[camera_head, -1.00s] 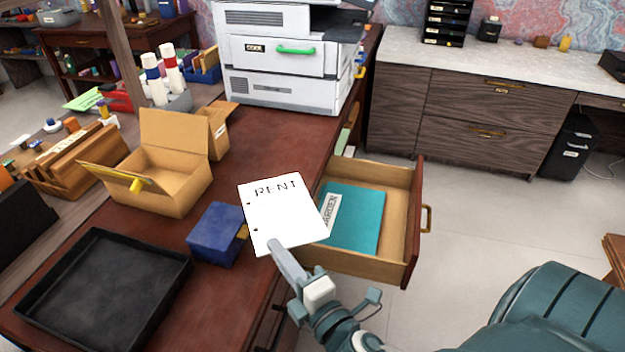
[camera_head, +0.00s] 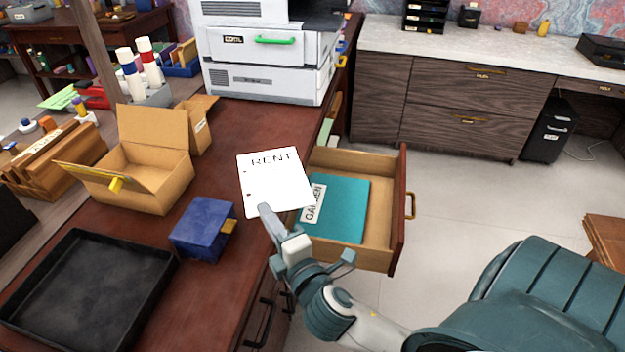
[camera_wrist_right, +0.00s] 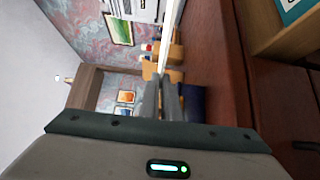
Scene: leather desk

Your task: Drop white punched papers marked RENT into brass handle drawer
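The white punched papers marked RENT (camera_head: 275,182) are held by my right gripper (camera_head: 266,212), which is shut on their lower edge. In the right wrist view the papers (camera_wrist_right: 174,40) show edge-on as a thin white strip between the fingers (camera_wrist_right: 162,98). In the head view they overlap the desk's edge and the left side of the open drawer (camera_head: 378,225). The drawer has a brass handle (camera_head: 410,206) and holds a teal folder (camera_head: 345,205) labelled GARDEN. My left gripper is not in view.
A blue box (camera_head: 200,228) sits on the desk left of the papers. A black tray (camera_head: 85,290) and an open cardboard box (camera_head: 150,180) are farther left. A printer (camera_head: 268,60) stands at the back. Bare floor (camera_head: 470,205) lies right of the drawer.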

